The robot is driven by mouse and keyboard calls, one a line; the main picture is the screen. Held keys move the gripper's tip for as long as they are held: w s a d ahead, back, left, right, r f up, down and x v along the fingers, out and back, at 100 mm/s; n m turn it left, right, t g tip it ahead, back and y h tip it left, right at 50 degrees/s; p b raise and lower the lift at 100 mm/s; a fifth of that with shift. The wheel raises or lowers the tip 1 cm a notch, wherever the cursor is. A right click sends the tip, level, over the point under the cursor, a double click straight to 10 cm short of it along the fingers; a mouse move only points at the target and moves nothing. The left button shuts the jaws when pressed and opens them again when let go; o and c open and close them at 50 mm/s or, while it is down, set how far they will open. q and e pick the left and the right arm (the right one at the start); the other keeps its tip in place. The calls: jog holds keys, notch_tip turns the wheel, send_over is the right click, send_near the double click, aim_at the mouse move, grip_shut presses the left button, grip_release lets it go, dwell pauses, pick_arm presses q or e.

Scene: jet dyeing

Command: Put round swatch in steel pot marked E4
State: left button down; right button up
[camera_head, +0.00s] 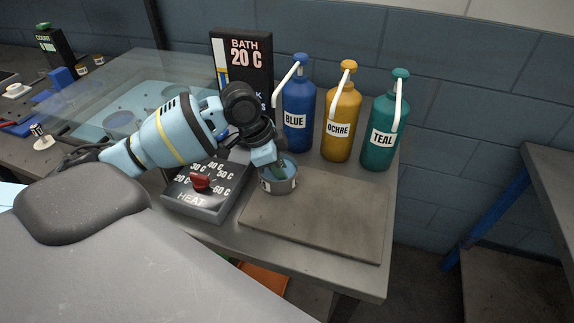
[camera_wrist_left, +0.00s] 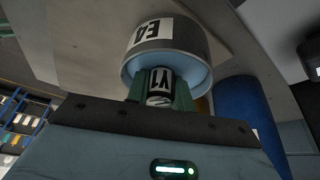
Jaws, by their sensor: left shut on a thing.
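The steel pot (camera_head: 288,187) stands at the left edge of the grey board, a small white label on its side. In the left wrist view the pot (camera_wrist_left: 172,42) shows its E4 label and its pale blue inside. My left gripper (camera_head: 273,161) reaches down to the pot's mouth. The green piece's lower part is inside the rim in the head view. Whether it touches the pot's bottom cannot be seen. My right gripper is not in view.
A heat control box (camera_head: 208,198) with a red knob stands just left of the pot. BLUE (camera_head: 298,120), OCHRE (camera_head: 342,112) and TEAL (camera_head: 382,138) bottles stand behind. A black BATH 20 C display (camera_head: 243,56) is at the back. The grey board (camera_head: 325,220) is clear to the right.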

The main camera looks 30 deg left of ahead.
pick_arm(q)
jog(key=shift+s, duration=0.4)
jog(key=shift+r, duration=0.15)
jog(key=shift+w, duration=0.25)
jog(key=c, duration=1.5)
grip_release()
jog(key=shift+w, duration=0.15)
jog(key=shift+a+r, duration=0.2)
jog(key=shift+r, duration=0.15)
jog(key=p+v, duration=0.1)
jog(key=v, duration=1)
jog(key=shift+s, duration=0.25)
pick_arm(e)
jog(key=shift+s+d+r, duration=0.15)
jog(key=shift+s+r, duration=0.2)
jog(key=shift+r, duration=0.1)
